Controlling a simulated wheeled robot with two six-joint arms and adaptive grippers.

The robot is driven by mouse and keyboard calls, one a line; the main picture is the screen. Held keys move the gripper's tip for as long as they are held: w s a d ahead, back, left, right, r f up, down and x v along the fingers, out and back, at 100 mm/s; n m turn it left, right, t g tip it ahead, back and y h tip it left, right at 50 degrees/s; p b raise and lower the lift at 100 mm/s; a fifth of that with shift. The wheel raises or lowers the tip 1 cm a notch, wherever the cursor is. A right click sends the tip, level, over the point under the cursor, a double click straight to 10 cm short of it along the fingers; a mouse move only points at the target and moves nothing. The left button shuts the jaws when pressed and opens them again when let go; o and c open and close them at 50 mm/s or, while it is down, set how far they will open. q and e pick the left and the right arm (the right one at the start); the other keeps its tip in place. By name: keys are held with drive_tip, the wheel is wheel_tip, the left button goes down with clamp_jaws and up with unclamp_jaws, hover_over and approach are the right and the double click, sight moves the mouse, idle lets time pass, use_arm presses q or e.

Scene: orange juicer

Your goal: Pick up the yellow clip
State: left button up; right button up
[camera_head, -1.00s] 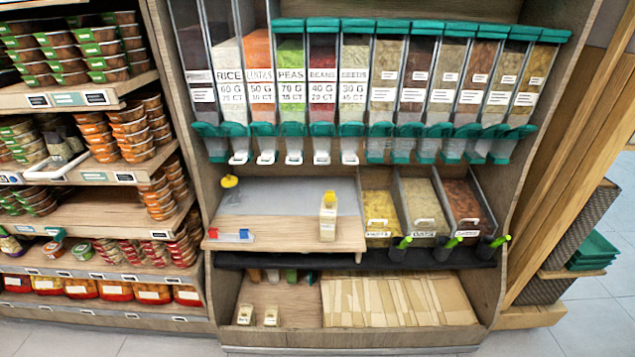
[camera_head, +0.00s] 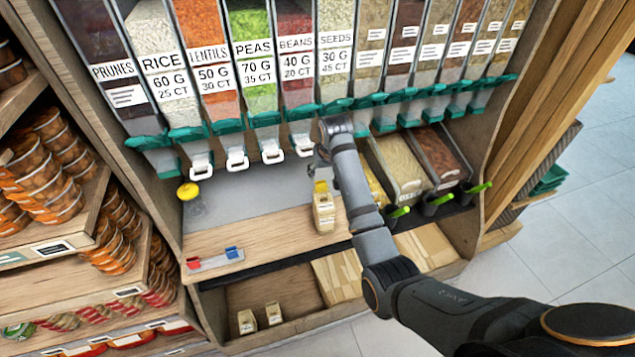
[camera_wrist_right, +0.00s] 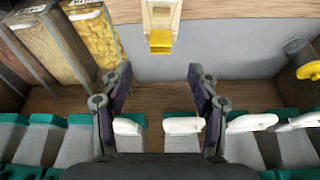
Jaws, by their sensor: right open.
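The yellow clip (camera_head: 321,186) sits on top of a small pale bag (camera_head: 324,213) standing upright on the wooden counter. In the right wrist view the clip (camera_wrist_right: 160,41) is at the top middle, attached to the bag (camera_wrist_right: 160,13). My right gripper (camera_head: 322,158) is just behind and above the clip in the head view, partly hidden by its own arm. In the right wrist view its two fingers (camera_wrist_right: 160,76) are spread wide, with nothing between them. The clip lies beyond the fingertips, roughly centred between them. My left gripper is not in view.
Dispensers with white and teal spouts (camera_head: 237,158) hang above the counter. A red clip (camera_head: 193,263) and a blue clip (camera_head: 232,252) are at the front left edge. Open bins (camera_head: 400,160) stand right. The counter's middle is clear.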

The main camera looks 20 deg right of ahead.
sight(321, 184)
drive_tip(key=x, duration=0.4)
drive_tip(key=shift+w+a+r, duration=0.1)
drive_tip(key=shift+a, duration=0.1)
drive_tip(key=shift+f, duration=0.25)
drive_tip(key=p+x, duration=0.1)
drive_tip(key=x, duration=0.3)
drive_tip(key=shift+d, duration=0.1)
drive_tip(key=shift+w+f, duration=0.2)
drive_tip(key=shift+f, duration=0.15)
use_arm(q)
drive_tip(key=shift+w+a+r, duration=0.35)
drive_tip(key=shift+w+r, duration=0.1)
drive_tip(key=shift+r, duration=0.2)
use_arm(e)
drive_tip(key=shift+s, duration=0.1)
drive_tip(key=shift+c, duration=0.5)
drive_tip(key=shift+r, duration=0.1)
drive_tip(key=shift+c, duration=1.1)
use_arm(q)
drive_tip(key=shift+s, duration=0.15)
use_arm(e)
drive_tip(key=c, duration=0.5)
